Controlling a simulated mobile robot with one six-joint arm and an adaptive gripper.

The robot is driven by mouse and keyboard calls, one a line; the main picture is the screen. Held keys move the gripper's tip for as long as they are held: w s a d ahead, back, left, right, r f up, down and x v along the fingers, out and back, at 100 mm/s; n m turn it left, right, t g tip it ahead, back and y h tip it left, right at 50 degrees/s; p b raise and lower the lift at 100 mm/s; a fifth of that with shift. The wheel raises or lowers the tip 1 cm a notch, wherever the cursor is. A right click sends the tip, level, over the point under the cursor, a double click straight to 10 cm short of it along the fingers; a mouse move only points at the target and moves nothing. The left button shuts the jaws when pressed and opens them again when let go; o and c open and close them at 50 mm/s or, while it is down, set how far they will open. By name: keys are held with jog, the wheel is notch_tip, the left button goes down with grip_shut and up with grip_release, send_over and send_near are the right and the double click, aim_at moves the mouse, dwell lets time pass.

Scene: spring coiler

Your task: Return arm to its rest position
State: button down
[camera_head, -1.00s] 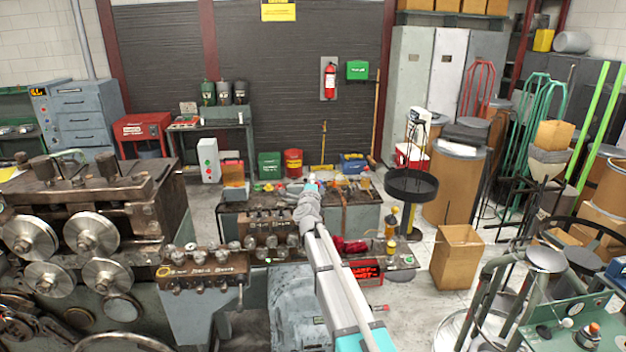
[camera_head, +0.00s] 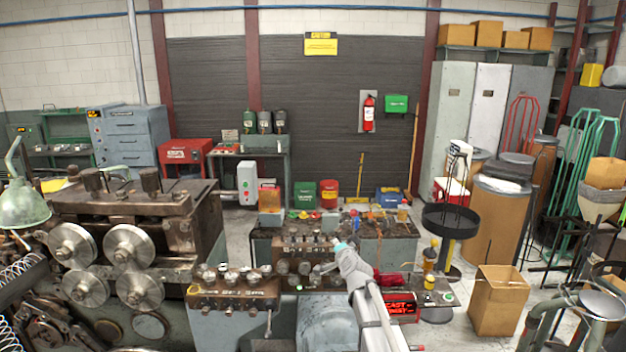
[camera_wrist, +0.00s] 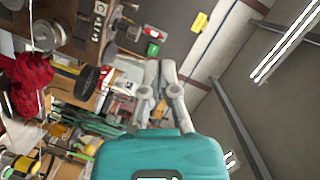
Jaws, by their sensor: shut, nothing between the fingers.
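My arm (camera_head: 374,305) rises from the bottom of the head view, right of centre, its silver link ending in a grey joint with a small teal tip. My gripper (camera_wrist: 161,64) shows in the wrist view: two grey fingers beyond a teal housing, shut and empty. The gripper fingers cannot be made out in the head view. In the wrist view the fingers are in front of a tilted view of the cluttered room, apparently touching nothing.
The coiling machine (camera_head: 120,215) with round rollers fills the left. A workbench (camera_head: 390,252) with tools stands behind my arm. A cardboard box (camera_head: 497,305) and a black round tray stand (camera_head: 450,222) are to the right. Some bare floor shows between them.

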jog(key=s+f+n+g+y+b, duration=0.1)
jog(key=s+f+n+g+b, duration=0.3)
jog(key=s+f, duration=0.6)
jog(key=s+d+f+n+g+h+b, duration=0.1)
jog(key=s+d+f+n+g, duration=0.1)
jog(key=s, duration=0.7)
jog(key=s+d+f+n+g+h+b, duration=0.2)
jog(key=s+d+f+g, duration=0.2)
jog(key=s+f+g, duration=0.2)
jog(key=s+d+f+n+g+h+b, duration=0.1)
jog(key=s+d+f+n+g, duration=0.1)
jog(key=s+f, duration=0.5)
jog(key=s+d+g, duration=0.1)
jog(key=s, duration=0.3)
jog(key=shift+s+g+b, duration=0.3)
jog(key=shift+g+b, duration=0.1)
